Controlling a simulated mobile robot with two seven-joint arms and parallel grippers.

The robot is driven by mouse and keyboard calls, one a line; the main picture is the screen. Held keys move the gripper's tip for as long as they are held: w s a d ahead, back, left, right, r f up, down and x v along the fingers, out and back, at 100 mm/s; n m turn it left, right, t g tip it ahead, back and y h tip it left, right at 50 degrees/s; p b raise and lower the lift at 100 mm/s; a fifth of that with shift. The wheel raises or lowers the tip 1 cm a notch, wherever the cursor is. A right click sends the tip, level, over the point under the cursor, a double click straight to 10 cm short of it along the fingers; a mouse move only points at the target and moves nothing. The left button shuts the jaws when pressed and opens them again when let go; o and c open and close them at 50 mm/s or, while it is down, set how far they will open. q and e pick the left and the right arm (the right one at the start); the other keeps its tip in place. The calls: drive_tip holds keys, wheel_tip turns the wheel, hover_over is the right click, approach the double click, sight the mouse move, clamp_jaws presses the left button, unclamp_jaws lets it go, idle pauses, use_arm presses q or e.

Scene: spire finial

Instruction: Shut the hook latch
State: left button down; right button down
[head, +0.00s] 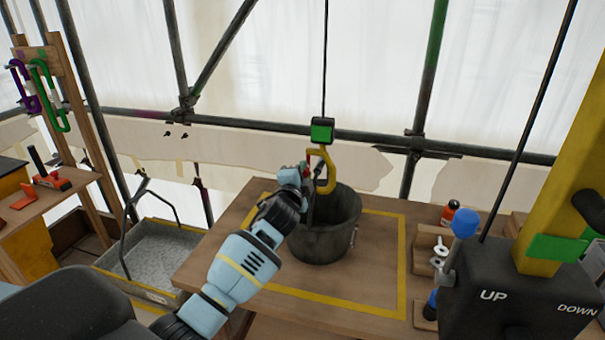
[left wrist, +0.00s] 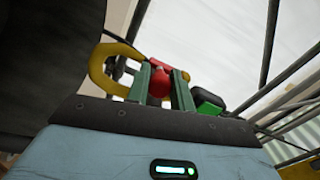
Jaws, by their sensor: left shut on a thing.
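The yellow hook (head: 325,176) hangs from a green and black block (head: 322,130) on a thin cable, above a dark bucket (head: 325,242). My left gripper (head: 310,172) is at the hook's left side, with its fingers close to the hook. In the left wrist view the fingers (left wrist: 160,88) are shut on the red latch (left wrist: 159,82). The yellow hook (left wrist: 102,68) curves behind them, and the block (left wrist: 208,101) shows at the right. The gripper hides part of the latch, so I cannot tell whether its tip meets the hook. My right gripper is out of view.
The bucket stands on a wooden table (head: 240,238) inside a yellow outline. A black control box (head: 510,290) marked UP and DOWN stands at the right. A metal tray (head: 160,260) is at the left. Scaffold poles run behind.

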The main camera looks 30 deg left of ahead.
use_arm(q)
drive_tip(key=c, duration=1.2)
unclamp_jaws()
drive_tip(key=shift+s, duration=0.1)
drive_tip(key=v, duration=0.7)
drive_tip(key=shift+s, duration=0.3)
drive_tip(key=shift+d, duration=0.1)
